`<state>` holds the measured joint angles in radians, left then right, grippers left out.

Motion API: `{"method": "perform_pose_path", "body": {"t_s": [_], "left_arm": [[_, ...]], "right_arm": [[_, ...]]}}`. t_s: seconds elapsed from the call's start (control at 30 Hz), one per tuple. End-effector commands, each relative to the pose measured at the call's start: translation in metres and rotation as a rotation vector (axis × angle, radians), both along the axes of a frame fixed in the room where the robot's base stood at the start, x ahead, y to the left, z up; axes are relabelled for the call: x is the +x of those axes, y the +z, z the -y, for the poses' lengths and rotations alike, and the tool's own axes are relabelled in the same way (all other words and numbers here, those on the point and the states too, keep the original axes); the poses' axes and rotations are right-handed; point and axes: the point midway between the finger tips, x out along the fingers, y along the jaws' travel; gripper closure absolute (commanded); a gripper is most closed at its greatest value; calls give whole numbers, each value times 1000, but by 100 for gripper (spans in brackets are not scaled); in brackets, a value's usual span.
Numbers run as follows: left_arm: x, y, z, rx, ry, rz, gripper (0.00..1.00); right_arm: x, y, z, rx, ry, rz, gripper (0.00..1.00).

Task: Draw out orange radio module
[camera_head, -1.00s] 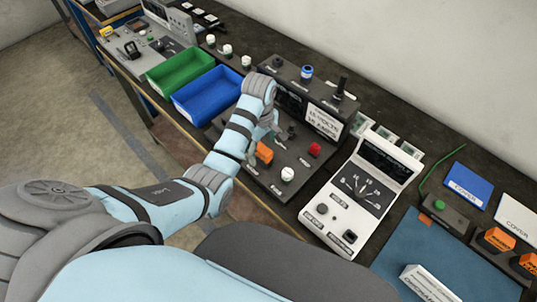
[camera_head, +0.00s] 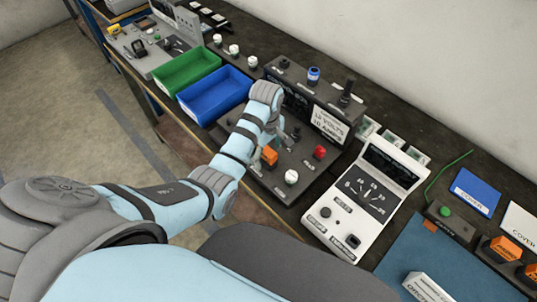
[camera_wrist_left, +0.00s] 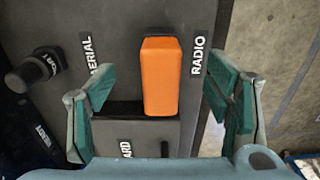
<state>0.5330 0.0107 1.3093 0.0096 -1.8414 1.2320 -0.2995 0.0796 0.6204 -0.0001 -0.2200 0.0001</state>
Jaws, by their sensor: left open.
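The orange radio module (camera_head: 269,156) stands on the dark console (camera_head: 298,196) in the middle of the head view. In the left wrist view the orange radio module (camera_wrist_left: 161,76) is upright in the picture, between the labels "AERIAL" and "RADIO". My left gripper (camera_wrist_left: 168,92) is open, with its green finger pads on either side of the module and a visible gap to each. In the head view my left gripper (camera_head: 278,132) is over the console beside the module, its fingertips partly hidden by the wrist. My right gripper is not in view.
A red knob (camera_head: 320,152) and a white knob (camera_head: 291,177) stand close to the module on the console. A white meter (camera_head: 362,204) is to the right. A blue bin (camera_head: 216,94) and a green bin (camera_head: 186,73) are to the left. A black knob (camera_wrist_left: 27,74) shows in the wrist view.

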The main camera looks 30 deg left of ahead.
Motion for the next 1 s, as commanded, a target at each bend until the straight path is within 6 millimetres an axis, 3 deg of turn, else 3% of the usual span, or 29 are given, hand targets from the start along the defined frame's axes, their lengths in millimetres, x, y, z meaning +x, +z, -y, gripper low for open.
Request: {"method": "perform_pose_path", "body": {"t_s": [0.8,0.83,1.0], "left_arm": [[-1,0,0,0,0,-1,28],[-1,0,0,0,0,-1,30],[0,1,0,0,0,-1,57]], "right_arm": [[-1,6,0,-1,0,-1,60],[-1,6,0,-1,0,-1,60],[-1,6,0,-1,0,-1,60]]}}
